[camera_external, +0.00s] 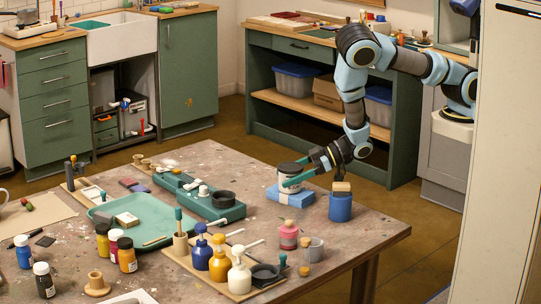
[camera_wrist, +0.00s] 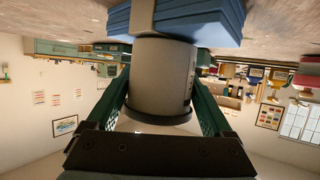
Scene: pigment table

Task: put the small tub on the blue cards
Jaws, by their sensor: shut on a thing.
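The small tub (camera_external: 289,174) is pale with a dark top and appears upright in the external view. My gripper (camera_external: 299,181) is shut on it, with a green finger on each side; the tub also fills the middle of the wrist view (camera_wrist: 162,75). The blue cards (camera_external: 290,197) are a banded stack lying on the table directly under the tub. In the wrist view the blue cards (camera_wrist: 200,22) show at the top, against the tub's base. I cannot tell whether the tub touches them or hangs just above.
A blue pot (camera_external: 341,208) with a tan block on top stands close to the right of the cards. A teal case (camera_external: 205,203) lies to the left. A pink bottle (camera_external: 288,237) and a grey cup (camera_external: 313,249) stand in front. The table's right corner is clear.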

